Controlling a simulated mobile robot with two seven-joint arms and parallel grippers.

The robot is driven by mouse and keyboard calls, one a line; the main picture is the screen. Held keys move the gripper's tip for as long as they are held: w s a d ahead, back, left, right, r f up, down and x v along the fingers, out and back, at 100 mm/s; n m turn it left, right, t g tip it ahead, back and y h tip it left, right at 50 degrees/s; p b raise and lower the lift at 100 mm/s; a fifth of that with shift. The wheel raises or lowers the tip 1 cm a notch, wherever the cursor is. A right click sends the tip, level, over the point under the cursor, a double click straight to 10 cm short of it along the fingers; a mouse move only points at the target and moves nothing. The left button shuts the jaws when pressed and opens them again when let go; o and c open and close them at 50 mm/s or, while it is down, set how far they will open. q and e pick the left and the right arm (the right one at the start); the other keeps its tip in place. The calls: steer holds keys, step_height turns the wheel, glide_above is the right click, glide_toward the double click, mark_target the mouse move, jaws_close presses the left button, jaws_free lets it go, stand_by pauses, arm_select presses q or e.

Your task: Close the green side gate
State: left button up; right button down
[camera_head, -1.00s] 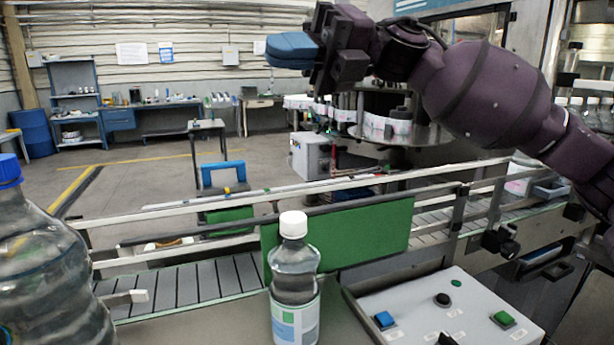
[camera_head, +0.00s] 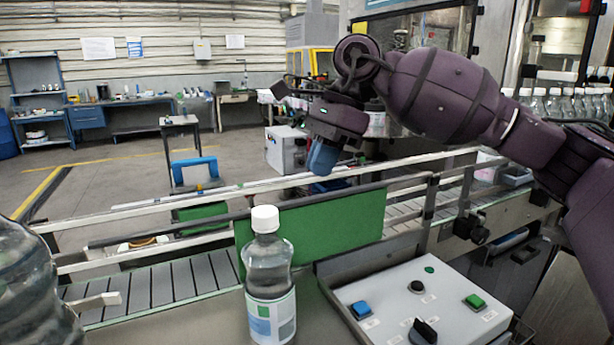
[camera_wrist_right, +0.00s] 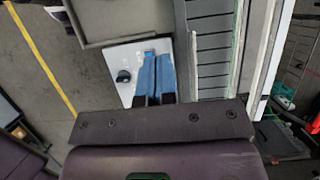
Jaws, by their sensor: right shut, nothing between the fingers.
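The green side gate (camera_head: 340,224) is a flat green panel on the near side of the conveyor, with a dark bar along its top edge. In the head view its left part is behind a bottle. My right gripper (camera_head: 323,158) has blue fingers and appears above the gate's top edge, pointing down, with no visible contact. In the wrist view the blue fingers (camera_wrist_right: 155,78) are together and empty, seen against the control box. I cannot clearly make out the gate in the wrist view. My left gripper is not in view.
A clear bottle with a white cap (camera_head: 268,275) stands before the gate. A larger bottle (camera_head: 35,290) is at the left edge. A control box (camera_head: 425,305) with buttons and a knob sits right of the bottle. Metal rails flank the slatted conveyor (camera_head: 150,287).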

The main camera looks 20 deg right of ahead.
mark_target(280, 215)
steer(key=a+f, duration=0.2)
steer(key=a+f+p, duration=0.1)
steer(key=a+f, duration=0.1)
steer(key=f, duration=0.1)
steer(key=s+a+f, duration=0.1)
steer(key=a+f, duration=0.1)
steer(key=shift+a+f, duration=0.25)
steer(key=shift+f, duration=0.15)
steer(key=shift+a+f, duration=0.1)
steer(key=shift+a, duration=0.25)
steer(key=shift+a, duration=0.1)
steer(key=s+a+b, duration=0.2)
steer(key=a, duration=1.7)
steer(key=shift+s, duration=0.4)
steer(key=shift+b, duration=0.3)
